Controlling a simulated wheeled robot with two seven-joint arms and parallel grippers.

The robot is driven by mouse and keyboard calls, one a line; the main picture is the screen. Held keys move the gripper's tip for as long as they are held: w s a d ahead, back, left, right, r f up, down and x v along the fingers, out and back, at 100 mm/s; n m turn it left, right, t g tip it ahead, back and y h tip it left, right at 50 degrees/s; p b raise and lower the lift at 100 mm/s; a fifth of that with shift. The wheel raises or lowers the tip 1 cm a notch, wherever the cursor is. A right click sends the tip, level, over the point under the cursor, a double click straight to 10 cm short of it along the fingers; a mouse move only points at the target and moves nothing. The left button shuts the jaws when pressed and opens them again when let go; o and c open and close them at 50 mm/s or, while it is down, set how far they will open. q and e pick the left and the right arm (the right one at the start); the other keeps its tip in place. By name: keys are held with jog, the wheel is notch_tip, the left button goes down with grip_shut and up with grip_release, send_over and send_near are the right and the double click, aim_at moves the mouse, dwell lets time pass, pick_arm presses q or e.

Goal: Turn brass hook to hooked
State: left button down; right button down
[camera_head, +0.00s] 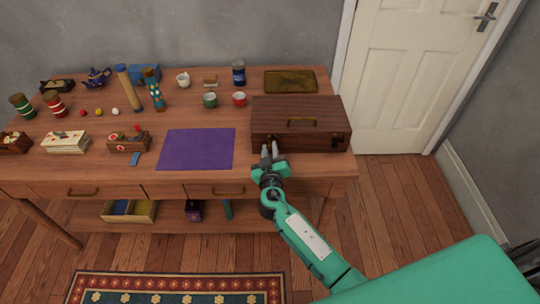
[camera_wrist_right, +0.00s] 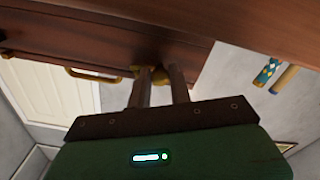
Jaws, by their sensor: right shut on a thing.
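A dark wooden case (camera_head: 285,110) stands at the table's right front, lid down. A brass handle (camera_head: 301,121) is on it, and the handle also shows in the right wrist view (camera_wrist_right: 92,74). My right gripper (camera_head: 271,150) is at the case's front left. Its fingers (camera_wrist_right: 156,76) are shut on a small brass hook (camera_wrist_right: 172,75) on the case front in the right wrist view. The fingers cover part of the hook, so its exact angle cannot be told. Another small brass fitting (camera_head: 338,139) is at the front right of the case. My left gripper is not in view.
A purple mat (camera_head: 197,149) lies left of the case on the wooden table (camera_head: 255,179). A red cup (camera_head: 239,99), a green cup (camera_head: 209,100) and a brown tray (camera_head: 290,81) stand behind. Open floor lies to the right.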

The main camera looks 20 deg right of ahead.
jog(key=shift+f+n+b, duration=0.2)
jog(key=shift+n+b, duration=0.25)
jog(key=shift+n, duration=0.55)
jog(key=n, duration=0.2)
jog(key=shift+r+n+b, duration=0.1)
jog(key=shift+n+b, duration=0.2)
jog(key=shift+b, duration=0.1)
jog(key=shift+n, duration=1.1)
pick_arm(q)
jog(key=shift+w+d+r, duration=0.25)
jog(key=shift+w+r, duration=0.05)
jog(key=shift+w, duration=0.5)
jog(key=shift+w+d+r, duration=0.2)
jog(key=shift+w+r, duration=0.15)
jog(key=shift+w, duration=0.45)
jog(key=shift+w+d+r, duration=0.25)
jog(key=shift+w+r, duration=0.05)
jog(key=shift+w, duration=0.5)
pick_arm(e)
jog(key=shift+n, duration=0.7)
jog(key=c, duration=1.3)
grip_release()
jog(key=shift+r, duration=0.1)
jog(key=shift+s, duration=0.15)
